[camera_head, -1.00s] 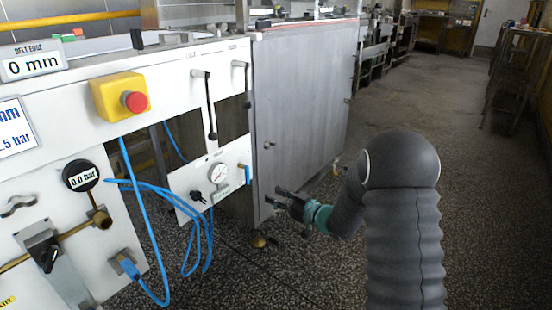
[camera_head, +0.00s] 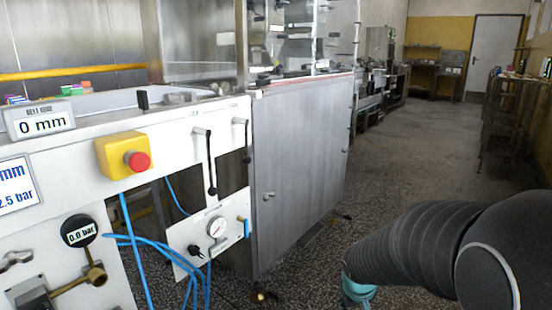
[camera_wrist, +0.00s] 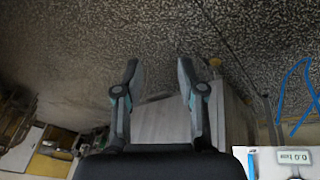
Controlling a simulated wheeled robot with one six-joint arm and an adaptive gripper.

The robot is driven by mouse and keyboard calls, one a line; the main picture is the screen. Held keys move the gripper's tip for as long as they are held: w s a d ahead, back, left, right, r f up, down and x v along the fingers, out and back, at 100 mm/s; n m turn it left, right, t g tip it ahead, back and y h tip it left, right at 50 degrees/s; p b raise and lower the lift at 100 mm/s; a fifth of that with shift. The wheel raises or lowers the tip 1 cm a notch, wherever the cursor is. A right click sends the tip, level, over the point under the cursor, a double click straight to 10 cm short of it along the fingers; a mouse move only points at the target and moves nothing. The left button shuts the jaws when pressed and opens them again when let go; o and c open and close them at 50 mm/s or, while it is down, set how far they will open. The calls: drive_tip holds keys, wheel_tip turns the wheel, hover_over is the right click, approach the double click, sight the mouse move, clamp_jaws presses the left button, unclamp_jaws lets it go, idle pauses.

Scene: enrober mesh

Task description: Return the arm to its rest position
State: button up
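My gripper (camera_wrist: 158,75) shows in the wrist view with its two fingers apart and nothing between them. Speckled floor and a grey cabinet (camera_wrist: 160,121) lie beyond the fingers. In the head view my arm reaches in from the lower right, bent, and the fingers are out of the picture below. The arm stands clear of the grey steel cabinet (camera_head: 300,165), with floor between them.
The white machine panel at left carries a red stop button (camera_head: 137,161), two black-handled levers (camera_head: 211,175), a pressure gauge (camera_head: 217,228) and blue hoses (camera_head: 150,247). A walkway (camera_head: 425,140) runs back to a white door (camera_head: 494,58). Racks stand at right.

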drive_tip(key=s+a+r+m+t+y+p, duration=0.1)
drive_tip(key=s+a+r+m+p, duration=0.1)
drive_tip(key=s+r, duration=1.6)
drive_tip(key=shift+s+a+r+t+y+p, duration=0.3)
drive_tip(key=shift+s+a+t+p, duration=0.15)
drive_tip(key=shift+s+a, duration=0.45)
drive_tip(key=shift+s+d, duration=0.1)
idle(0.4)
